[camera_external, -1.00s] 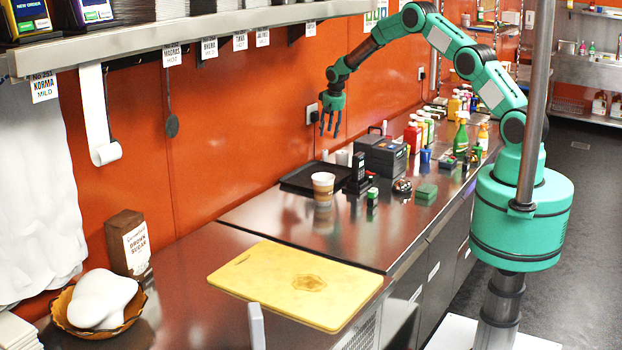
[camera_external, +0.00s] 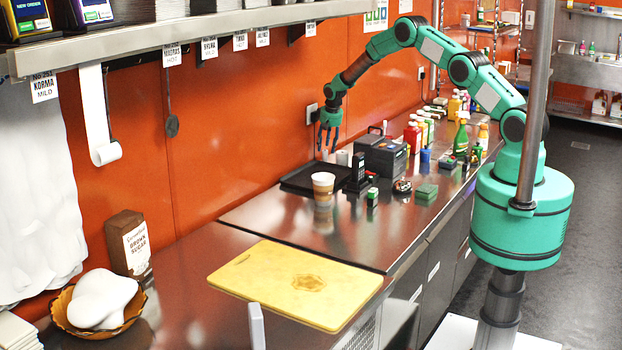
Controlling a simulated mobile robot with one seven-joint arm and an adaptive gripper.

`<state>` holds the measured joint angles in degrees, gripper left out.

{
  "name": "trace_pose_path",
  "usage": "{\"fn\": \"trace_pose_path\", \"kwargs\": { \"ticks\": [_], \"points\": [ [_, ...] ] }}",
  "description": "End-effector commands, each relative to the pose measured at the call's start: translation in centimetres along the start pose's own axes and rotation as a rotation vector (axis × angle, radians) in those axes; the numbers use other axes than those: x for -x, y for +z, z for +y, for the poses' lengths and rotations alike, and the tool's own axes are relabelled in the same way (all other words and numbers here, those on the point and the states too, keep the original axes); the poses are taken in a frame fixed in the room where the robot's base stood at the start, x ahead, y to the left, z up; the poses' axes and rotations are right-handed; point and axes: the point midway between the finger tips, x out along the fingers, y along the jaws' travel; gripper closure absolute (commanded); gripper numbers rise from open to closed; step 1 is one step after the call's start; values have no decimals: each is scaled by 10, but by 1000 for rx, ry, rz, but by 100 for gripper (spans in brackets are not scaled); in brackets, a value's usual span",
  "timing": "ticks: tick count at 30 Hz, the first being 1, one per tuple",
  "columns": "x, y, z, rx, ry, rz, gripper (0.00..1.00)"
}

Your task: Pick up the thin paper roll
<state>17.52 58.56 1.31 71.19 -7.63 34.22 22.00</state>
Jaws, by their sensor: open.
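A small white cylinder (camera_external: 342,157) stands by the dark tray, close to the black phone-like handset. A long strip of white paper with a rolled end (camera_external: 105,153) hangs from the shelf at the left. I cannot tell for sure which of these is the thin paper roll. My gripper (camera_external: 327,149) points down over the back of the tray, just left of the white cylinder. Its fingers are apart and I see nothing held between them. The small size hides whether a fingertip touches anything.
The dark tray (camera_external: 300,181) lies below my gripper. A black handset (camera_external: 358,172), a paper cup (camera_external: 322,187) and a dark box (camera_external: 383,157) stand close by. Several bottles line the counter behind. The orange wall is close on the left. A yellow cutting board (camera_external: 270,272) lies in front.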

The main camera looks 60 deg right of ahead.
Motion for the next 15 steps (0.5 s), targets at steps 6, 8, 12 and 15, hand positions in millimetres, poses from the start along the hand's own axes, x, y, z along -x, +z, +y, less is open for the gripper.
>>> {"fn": "trace_pose_path", "kwargs": {
  "ticks": [6,8,12,15],
  "points": [
    [0,0,0,0,0,0,57],
    [-2,0,0,0,0,-1,57],
    [-7,-1,0,0,0,-1,57],
    [-13,-2,0,0,0,0,57]
  ]
}}
